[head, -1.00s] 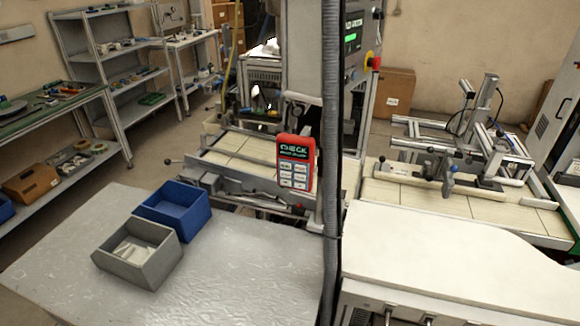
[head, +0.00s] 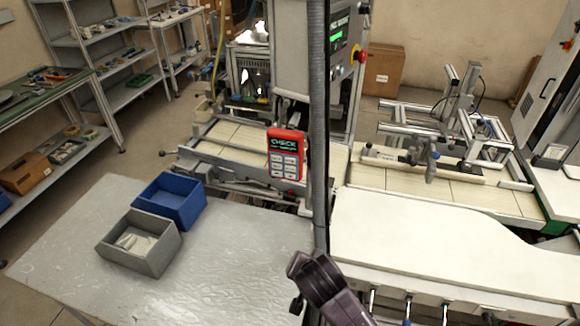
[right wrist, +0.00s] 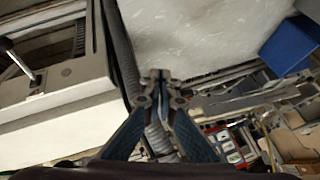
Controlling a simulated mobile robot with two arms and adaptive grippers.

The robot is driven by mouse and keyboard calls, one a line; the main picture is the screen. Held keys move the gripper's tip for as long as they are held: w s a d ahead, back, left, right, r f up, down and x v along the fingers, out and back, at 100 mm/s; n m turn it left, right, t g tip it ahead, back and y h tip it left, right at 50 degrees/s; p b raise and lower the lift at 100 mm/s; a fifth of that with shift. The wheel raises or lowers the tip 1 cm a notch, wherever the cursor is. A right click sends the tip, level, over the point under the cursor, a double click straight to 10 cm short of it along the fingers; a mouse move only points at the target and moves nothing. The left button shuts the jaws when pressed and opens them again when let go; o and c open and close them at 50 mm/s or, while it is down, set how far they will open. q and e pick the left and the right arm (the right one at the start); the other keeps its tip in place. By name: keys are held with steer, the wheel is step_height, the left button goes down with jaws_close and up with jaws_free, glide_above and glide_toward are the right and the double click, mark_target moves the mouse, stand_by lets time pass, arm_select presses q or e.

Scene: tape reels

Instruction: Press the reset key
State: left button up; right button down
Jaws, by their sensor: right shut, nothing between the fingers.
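A red handheld-shaped panel (head: 286,154) with a dark display reading "CHECK" and several pale keys (head: 284,167) hangs upright at the machine in the middle of the head view. The key labels are too small to read, so I cannot tell which key is reset. The red panel also shows at the lower right of the right wrist view (right wrist: 228,146). My right gripper (right wrist: 160,76) is shut and empty, apart from the panel. A dark part of my own arm shows at the bottom of the head view. My left gripper is out of view.
A grey bin (head: 140,242) with pale contents and a blue bin (head: 169,199) stand on the grey table (head: 235,262). A dark ribbed vertical hose (head: 319,120) runs just right of the panel. A white-topped bench (head: 430,235) is at right. The table's front is clear.

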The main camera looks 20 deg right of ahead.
mark_target(290, 169)
steer(key=w+a+r+m+t+h, duration=0.1)
steer(key=w+r+m, duration=0.3)
steer(key=w, duration=0.4)
steer(key=w+r+m+t, duration=0.2)
steer(key=w+r+m, duration=0.3)
steer(key=w, duration=0.2)
steer(key=shift+w+a+r+t+h, duration=0.35)
steer(key=shift+w+a+t+h, duration=0.05)
steer(key=shift+w+d+b, duration=0.15)
steer(key=shift+w+d, duration=0.65)
steer(key=shift+w, duration=0.4)
steer(key=shift+w+d+b, duration=0.1)
steer(key=shift+w+d, duration=0.75)
steer(key=shift+w, duration=0.4)
steer(key=shift+w+d+b, duration=0.15)
steer(key=shift+w+d, duration=0.65)
steer(key=shift+w, duration=0.4)
steer(key=shift+w+d, duration=0.25)
steer(key=shift+w, duration=0.1)
